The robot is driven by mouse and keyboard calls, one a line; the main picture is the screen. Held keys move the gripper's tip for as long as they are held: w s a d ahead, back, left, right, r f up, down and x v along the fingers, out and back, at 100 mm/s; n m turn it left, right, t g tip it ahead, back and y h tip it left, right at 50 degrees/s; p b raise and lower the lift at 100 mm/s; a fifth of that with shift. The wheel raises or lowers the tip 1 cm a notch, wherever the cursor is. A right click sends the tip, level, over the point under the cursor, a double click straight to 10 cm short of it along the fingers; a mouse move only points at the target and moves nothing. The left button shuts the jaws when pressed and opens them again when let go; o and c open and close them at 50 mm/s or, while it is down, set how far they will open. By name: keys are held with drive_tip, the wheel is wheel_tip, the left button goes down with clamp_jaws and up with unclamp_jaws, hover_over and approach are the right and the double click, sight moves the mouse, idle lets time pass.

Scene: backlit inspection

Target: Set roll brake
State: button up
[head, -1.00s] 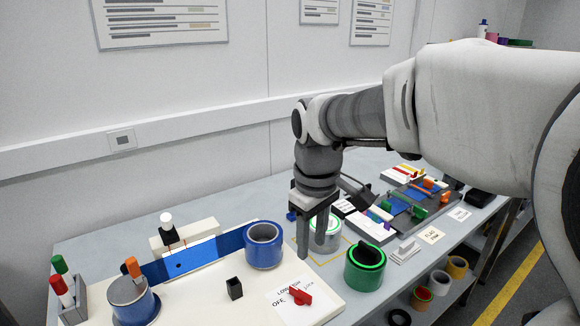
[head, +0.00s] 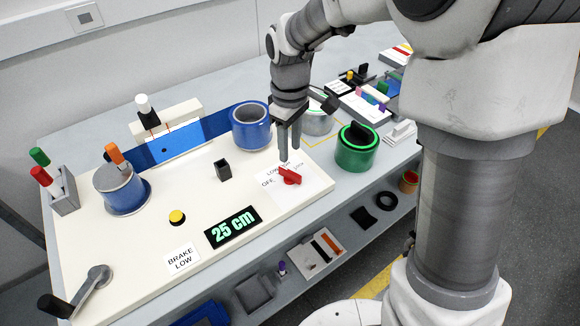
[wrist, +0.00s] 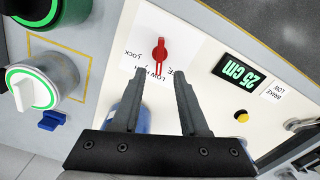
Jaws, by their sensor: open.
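The red brake knob (head: 290,176) sits on a white label (head: 268,180) marked OFF, LOW and LOCK, at the right end of the cream board. The knob also shows in the wrist view (wrist: 160,52), just beyond my fingertips; I cannot tell which mark it points to. My gripper (head: 289,156) points down close to the knob. In the wrist view my gripper (wrist: 161,74) is open, with nothing between its fingers. A card (head: 181,259) reads BRAKE LOW. A blue film strip (head: 174,144) runs between the left roll (head: 122,190) and right roll (head: 250,126).
A black display (head: 232,227) reads 25 cm, beside a yellow button (head: 177,217). A crank (head: 80,291) is at the front left. A small black holder (head: 222,169) stands left of the knob.

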sight(290, 171)
wheel_tip(290, 171, down, 7)
drive_tip(key=shift+f+b, duration=0.15)
drive_tip(key=shift+b, duration=0.25)
clamp_jaws()
